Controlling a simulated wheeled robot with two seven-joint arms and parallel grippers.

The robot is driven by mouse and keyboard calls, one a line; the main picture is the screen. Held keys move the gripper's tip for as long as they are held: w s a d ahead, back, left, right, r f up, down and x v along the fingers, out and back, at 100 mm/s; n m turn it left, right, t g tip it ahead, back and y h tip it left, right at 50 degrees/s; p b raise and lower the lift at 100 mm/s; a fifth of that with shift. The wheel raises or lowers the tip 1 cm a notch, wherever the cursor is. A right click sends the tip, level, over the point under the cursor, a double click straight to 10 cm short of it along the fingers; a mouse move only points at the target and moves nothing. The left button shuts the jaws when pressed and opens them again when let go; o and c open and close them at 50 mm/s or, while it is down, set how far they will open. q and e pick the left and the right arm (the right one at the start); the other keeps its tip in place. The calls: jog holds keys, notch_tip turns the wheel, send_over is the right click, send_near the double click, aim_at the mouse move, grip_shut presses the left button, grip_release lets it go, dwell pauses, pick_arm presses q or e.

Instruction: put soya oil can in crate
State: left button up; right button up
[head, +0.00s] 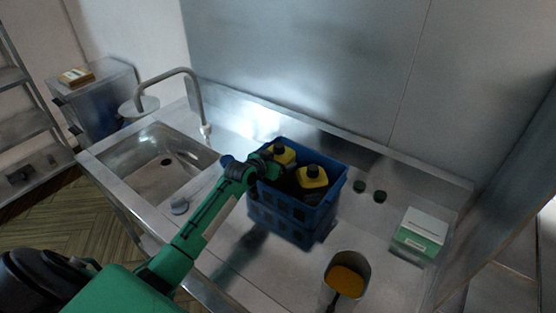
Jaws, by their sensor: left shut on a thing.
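The blue crate (283,221) stands on the steel counter. Two yellow-topped cans with dark caps show inside its rim, a left can (283,154) and a right can (312,176). My left gripper (268,165) reaches over the crate's left rim and is shut at the left can, which I take to be the soya oil can. The fingertips are partly hidden against the can and crate. The left can's lower part is hidden, so I cannot tell whether it rests on the crate floor. My right gripper is not in view.
A sink (160,165) with a tall faucet (190,85) lies left of the crate. A container with orange contents (345,281) stands at the front. The counter between them is clear.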

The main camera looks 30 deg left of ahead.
pick_arm(q)
jog(key=shift+f, duration=0.4)
jog(key=o, duration=1.1)
jog(key=shift+c, duration=0.2)
jog(key=shift+r, duration=0.1)
jog(key=shift+s+r, duration=0.1)
jog(key=shift+r, duration=0.55)
jog(key=b+v, duration=0.2)
jog(key=v, duration=0.8)
jog(key=shift+s+a+f, duration=0.1)
jog(key=shift+s, duration=0.25)
jog(key=shift+s+r, duration=0.3)
jog(key=shift+s, duration=0.2)
